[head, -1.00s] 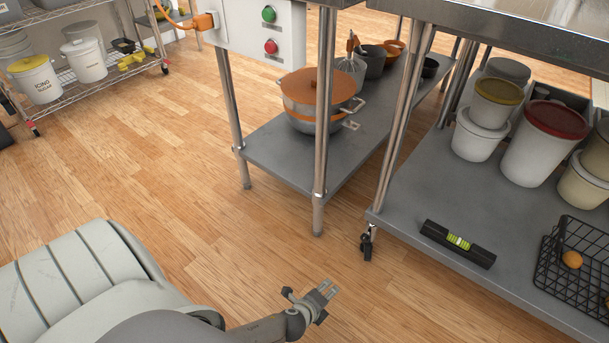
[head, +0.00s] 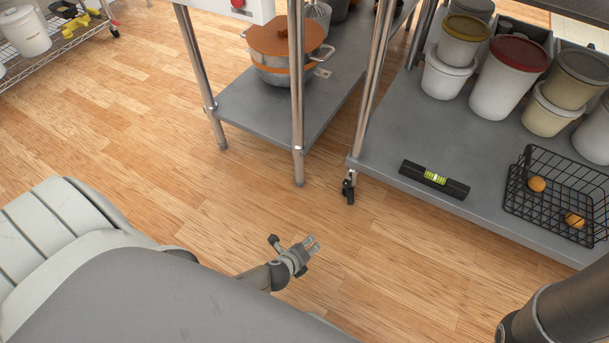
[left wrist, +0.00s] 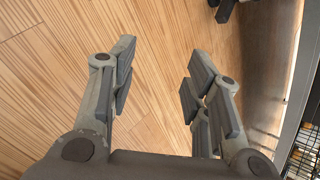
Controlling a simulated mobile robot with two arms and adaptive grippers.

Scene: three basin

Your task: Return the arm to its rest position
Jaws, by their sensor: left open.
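My left gripper (head: 307,246) is out over the bare wooden floor, in front of the steel shelves, at the end of my arm in the lower middle of the head view. In the left wrist view its two fingers (left wrist: 155,95) stand apart with only floor between them. It is open, empty and touches nothing that I can see. My right gripper is not in view; a dark cylindrical part shows at the lower right edge of the head view.
The wheeled shelf (head: 400,215) carries a black spirit level (head: 434,180), a wire basket (head: 560,200) with oranges and several lidded tubs (head: 510,78). Left of it, another shelf (head: 250,118) holds a pot (head: 284,55). The wooden floor (head: 130,140) to the left is clear.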

